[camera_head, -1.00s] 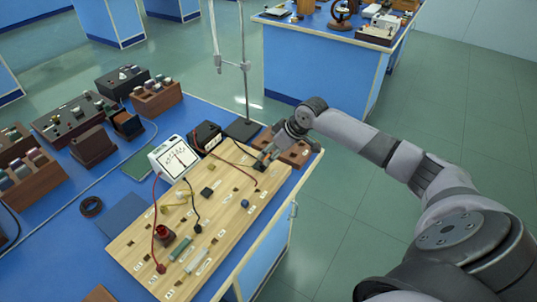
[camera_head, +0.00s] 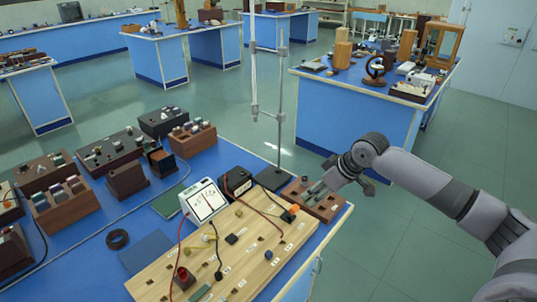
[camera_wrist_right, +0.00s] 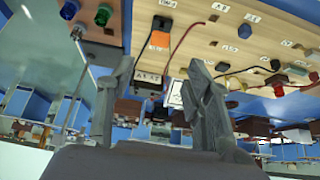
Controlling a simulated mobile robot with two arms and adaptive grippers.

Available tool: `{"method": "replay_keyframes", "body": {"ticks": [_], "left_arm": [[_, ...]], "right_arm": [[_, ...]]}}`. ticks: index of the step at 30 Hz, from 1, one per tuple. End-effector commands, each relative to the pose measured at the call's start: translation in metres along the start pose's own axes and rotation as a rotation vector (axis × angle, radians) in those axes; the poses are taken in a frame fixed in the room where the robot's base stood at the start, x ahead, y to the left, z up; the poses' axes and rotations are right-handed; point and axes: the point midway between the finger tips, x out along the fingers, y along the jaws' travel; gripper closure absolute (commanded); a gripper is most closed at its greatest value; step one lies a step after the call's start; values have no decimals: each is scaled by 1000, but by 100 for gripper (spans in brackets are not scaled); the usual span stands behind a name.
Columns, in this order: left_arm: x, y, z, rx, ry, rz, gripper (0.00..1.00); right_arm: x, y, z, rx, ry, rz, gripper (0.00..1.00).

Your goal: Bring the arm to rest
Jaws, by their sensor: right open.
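My right arm comes in from the right in the head view. Its gripper (camera_head: 318,190) is open, above the brown holed block at the far right corner of the near bench. In the right wrist view the two grey fingers (camera_wrist_right: 155,85) are spread with nothing between them. The pale wooden circuit board (camera_head: 262,262) lies below and to the left of the gripper. An orange component (camera_head: 289,213) sits at the board's far right end, apart from the fingers; it also shows in the right wrist view (camera_wrist_right: 159,40). My left gripper is not in view.
A metal stand (camera_head: 280,120) rises just behind and left of the gripper. A white meter (camera_head: 205,201) and a black box (camera_head: 237,181) stand behind the board. The brown holed block (camera_head: 325,207) is under the gripper. Green floor (camera_head: 385,235) is free to the right.

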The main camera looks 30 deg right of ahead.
Motion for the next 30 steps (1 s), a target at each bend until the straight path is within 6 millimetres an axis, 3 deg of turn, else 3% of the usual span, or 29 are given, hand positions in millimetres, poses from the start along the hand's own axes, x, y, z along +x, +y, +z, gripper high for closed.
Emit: {"method": "replay_keyframes", "body": {"ticks": [5,8,11,15,17,21,24,30], "left_arm": [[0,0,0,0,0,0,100],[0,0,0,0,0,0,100],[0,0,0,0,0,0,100],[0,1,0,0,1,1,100],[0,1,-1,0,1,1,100],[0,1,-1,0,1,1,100],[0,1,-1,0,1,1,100],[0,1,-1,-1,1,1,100]], "right_arm": [[3,-3,1,-4,-3,-4,53],[18,-23,11,-29,-24,-22,53],[47,-66,33,-79,-59,-57,53],[85,-154,80,-147,-100,-103,53],[92,-190,99,-154,-107,-110,53],[90,-248,137,-114,-116,-87,53],[81,-267,156,-63,-126,-54,53],[59,-285,186,44,-159,16,53]]}}
